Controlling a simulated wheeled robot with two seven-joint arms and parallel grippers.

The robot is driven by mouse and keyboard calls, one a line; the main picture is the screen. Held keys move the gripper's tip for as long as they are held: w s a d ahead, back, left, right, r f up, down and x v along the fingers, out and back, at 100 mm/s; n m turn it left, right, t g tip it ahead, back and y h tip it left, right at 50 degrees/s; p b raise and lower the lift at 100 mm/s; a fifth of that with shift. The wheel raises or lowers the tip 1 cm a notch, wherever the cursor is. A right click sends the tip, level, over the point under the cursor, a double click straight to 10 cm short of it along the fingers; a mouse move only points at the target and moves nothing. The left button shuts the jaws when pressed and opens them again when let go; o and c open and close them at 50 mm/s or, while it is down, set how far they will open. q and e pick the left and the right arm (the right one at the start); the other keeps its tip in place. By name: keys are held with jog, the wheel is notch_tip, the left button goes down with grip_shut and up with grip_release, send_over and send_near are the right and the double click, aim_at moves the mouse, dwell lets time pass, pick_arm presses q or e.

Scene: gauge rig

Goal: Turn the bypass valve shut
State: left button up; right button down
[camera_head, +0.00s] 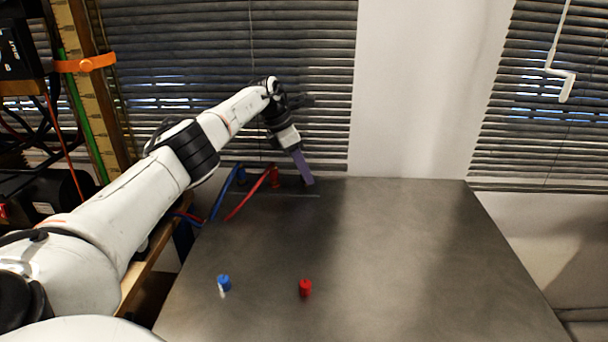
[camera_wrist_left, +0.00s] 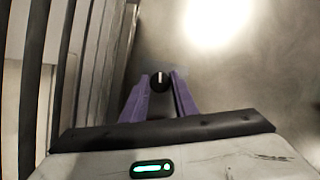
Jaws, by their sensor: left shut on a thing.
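My left gripper (camera_head: 308,180) reaches down to the back edge of the table, its purple fingers pointing downward. In the left wrist view its two fingers stand on either side of a small round black knob (camera_wrist_left: 160,82) with a white pointer line. I take this knob to be the bypass valve. The fingers are shut on it. The white line runs nearly straight up and down in that view. In the head view the knob is hidden by the fingertips. My right gripper is not in view.
A blue cap (camera_head: 223,281) and a red cap (camera_head: 305,288) are near the front. Window blinds (camera_head: 230,80) stand behind. The table's right side is clear.

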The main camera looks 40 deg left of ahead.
pick_arm(q)
jog(key=shift+m+b, duration=0.3)
jog(key=shift+b, duration=0.1)
dwell(0.3)
jog(key=o, duration=1.1)
jog(key=shift+c, duration=0.2)
jog(key=shift+r, duration=0.1)
jog(key=p+v, duration=0.1)
jog(key=v, duration=0.9)
jog(key=shift+w+a, duration=0.1)
